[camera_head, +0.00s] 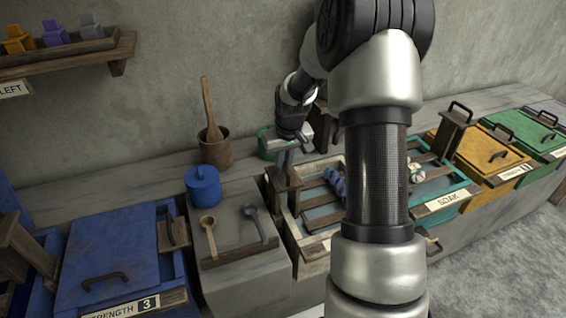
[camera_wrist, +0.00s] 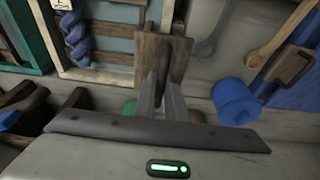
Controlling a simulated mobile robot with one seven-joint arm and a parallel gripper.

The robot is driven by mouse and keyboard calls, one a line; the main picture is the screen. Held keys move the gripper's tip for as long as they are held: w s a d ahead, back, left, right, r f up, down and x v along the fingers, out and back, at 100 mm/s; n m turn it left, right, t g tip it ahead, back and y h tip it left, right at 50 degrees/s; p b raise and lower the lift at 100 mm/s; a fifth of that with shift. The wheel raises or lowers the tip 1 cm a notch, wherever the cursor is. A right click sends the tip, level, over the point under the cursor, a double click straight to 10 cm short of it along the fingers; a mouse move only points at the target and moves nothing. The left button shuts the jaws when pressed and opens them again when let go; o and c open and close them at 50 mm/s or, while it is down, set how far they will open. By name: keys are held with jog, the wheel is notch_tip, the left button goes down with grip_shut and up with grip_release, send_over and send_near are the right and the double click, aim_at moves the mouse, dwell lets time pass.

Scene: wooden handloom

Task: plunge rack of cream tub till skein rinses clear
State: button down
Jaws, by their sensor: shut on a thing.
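The cream tub (camera_head: 294,236) stands mid-bench with water inside, partly hidden behind my arm. Its slatted wooden rack (camera_head: 314,205) has an upright wooden handle at its left end. A blue-purple skein (camera_head: 337,182) lies twisted on the rack; the skein also shows at upper left in the wrist view (camera_wrist: 74,38). My gripper (camera_head: 284,165) is at the handle, pointing down. In the wrist view my gripper (camera_wrist: 165,88) is closed around the dark grip of the wooden handle (camera_wrist: 150,50). How deep the skein sits in the water is unclear.
A teal SOAK tub (camera_head: 447,203), a yellow tub (camera_head: 476,150) and a green tub (camera_head: 530,132) stand to the right. Left are a grey block with two spoons (camera_head: 208,232), a blue jar (camera_head: 203,186) and a blue tub (camera_head: 110,250). A wooden pot (camera_head: 215,150) stands behind.

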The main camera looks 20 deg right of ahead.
jog(key=s+b+x, duration=0.1)
jog(key=b+x, duration=0.1)
jog(key=x, duration=0.2)
jog(key=s+b+x, duration=0.1)
jog(key=b+x, duration=0.4)
jog(key=x, duration=0.2)
jog(key=shift+s+f+b, duration=0.35)
jog(key=shift+s+f, duration=0.05)
jog(key=shift+f, duration=0.45)
jog(key=shift+s+f, duration=0.15)
dwell(0.3)
jog(key=r+p, duration=0.3)
jog(key=r, duration=0.2)
jog(key=r+p, duration=0.3)
jog(key=r, duration=0.2)
jog(key=r+p, duration=0.4)
jog(key=r, duration=0.1)
jog(key=shift+w+r, duration=0.25)
jog(key=shift+r, duration=0.15)
